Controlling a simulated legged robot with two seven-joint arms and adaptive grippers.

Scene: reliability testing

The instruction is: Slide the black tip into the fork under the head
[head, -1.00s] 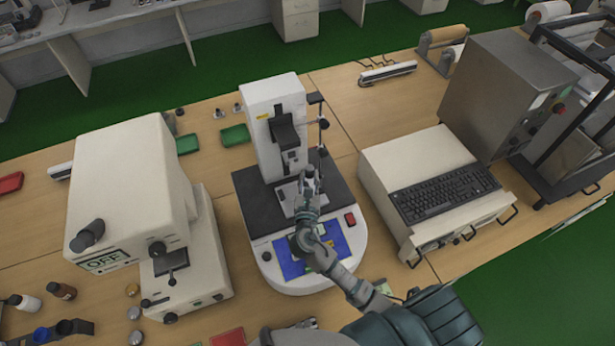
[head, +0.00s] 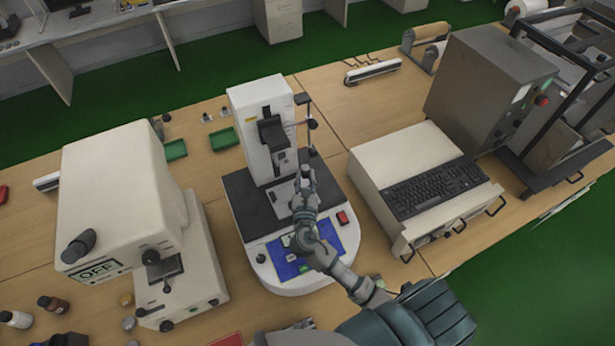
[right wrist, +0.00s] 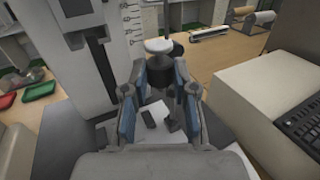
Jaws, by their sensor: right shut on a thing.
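The white test stand (head: 252,112) stands mid-table with its black head (head: 271,132) on the column front. The column also shows at the left in the right wrist view (right wrist: 62,75). The fork under the head is too small to make out clearly. My right gripper (head: 303,182) is in front of the column, low over the stand's base and right of the head. It is shut on a small dark piece, the black tip (right wrist: 158,69). A pale round disc (right wrist: 158,46) shows at its top; I cannot tell whether it belongs to the tip. My left gripper is out of view.
A thin vertical rod (head: 309,135) with black knobs stands right of the column. A cream unit with a keyboard (head: 432,187) is to the right, and a large white tester (head: 112,190) to the left. Green trays (head: 222,139) lie behind left.

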